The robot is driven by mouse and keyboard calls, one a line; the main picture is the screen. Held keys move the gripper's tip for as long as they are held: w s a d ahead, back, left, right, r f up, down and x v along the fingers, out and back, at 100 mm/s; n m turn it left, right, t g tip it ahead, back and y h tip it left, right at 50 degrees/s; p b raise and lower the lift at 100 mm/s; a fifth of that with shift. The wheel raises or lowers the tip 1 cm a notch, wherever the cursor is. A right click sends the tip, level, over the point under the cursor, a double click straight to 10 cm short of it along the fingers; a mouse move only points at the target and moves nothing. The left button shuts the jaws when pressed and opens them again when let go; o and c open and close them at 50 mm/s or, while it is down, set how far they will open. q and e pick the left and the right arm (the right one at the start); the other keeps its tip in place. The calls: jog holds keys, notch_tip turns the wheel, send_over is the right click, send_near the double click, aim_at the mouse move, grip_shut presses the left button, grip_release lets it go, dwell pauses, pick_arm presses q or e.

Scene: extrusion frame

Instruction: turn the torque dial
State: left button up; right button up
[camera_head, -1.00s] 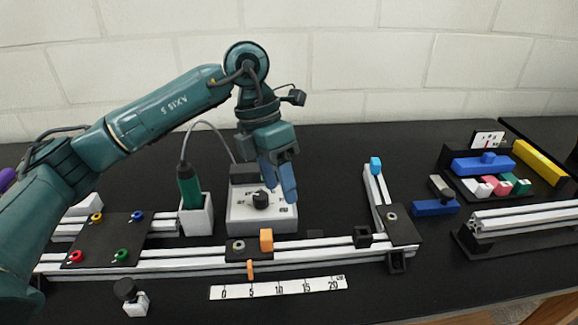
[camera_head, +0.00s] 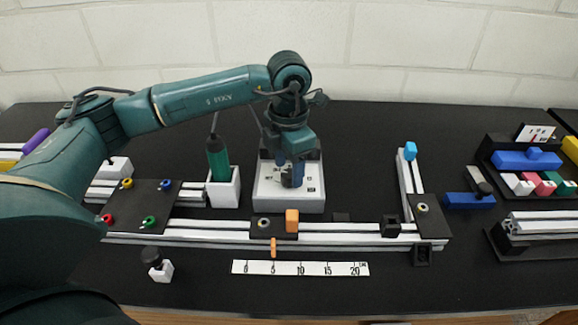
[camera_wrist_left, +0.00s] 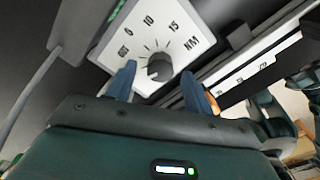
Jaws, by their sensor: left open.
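The torque dial (camera_head: 287,181) is a dark round knob on top of a white box (camera_head: 262,196), partly hidden by my fingers in the head view. In the left wrist view the dial (camera_wrist_left: 159,67) has a scale around it, with 5, 10, 15 and NM readable. My left gripper (camera_head: 290,171) points down over the dial, open. In the left wrist view its two blue fingertips (camera_wrist_left: 158,76) stand on either side of the knob with gaps visible. I cannot tell whether the tips reach down beside it. My right gripper is not in view.
A green screwdriver (camera_head: 217,160) stands in a white holder (camera_head: 223,190) just left of the box. An extrusion rail (camera_head: 200,234) with an orange block (camera_head: 292,220) runs in front. A ruler strip (camera_head: 300,268) lies nearer.

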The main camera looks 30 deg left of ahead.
pick_arm(q)
jog(key=shift+f, duration=0.75)
jog(key=shift+c, duration=0.3)
jog(key=c, duration=0.9)
